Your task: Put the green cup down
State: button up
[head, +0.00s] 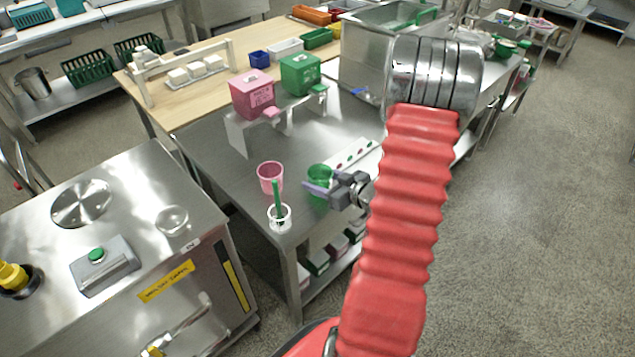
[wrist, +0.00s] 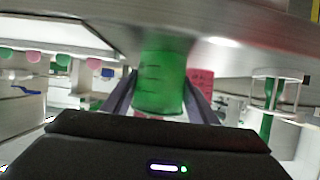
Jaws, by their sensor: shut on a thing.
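The green cup (head: 319,172) is between the fingers of my gripper (head: 318,188), over the steel table (head: 220,160) near its front edge. My gripper is shut on it. The wrist view, which looks upside down, shows the green cup (wrist: 162,75) large between the two dark fingers of my gripper (wrist: 158,95). The cup looks roughly upright. I cannot tell whether its base touches the table, because my gripper hides part of it.
Left of the cup stand a pink cup (head: 269,178) and a clear cup (head: 280,221) with a green stick. A white strip with coloured dots (head: 356,155) lies behind. Pink (head: 252,95) and green (head: 300,76) boxes stand further back. Bare steel lies left of the cups.

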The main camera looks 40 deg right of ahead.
jog(key=o, duration=1.2)
jog(key=shift+f, duration=0.1)
jog(key=shift+s, duration=0.2)
jog(key=v, duration=1.1)
jog(key=shift+s+r, duration=0.3)
jog(key=shift+r, duration=0.05)
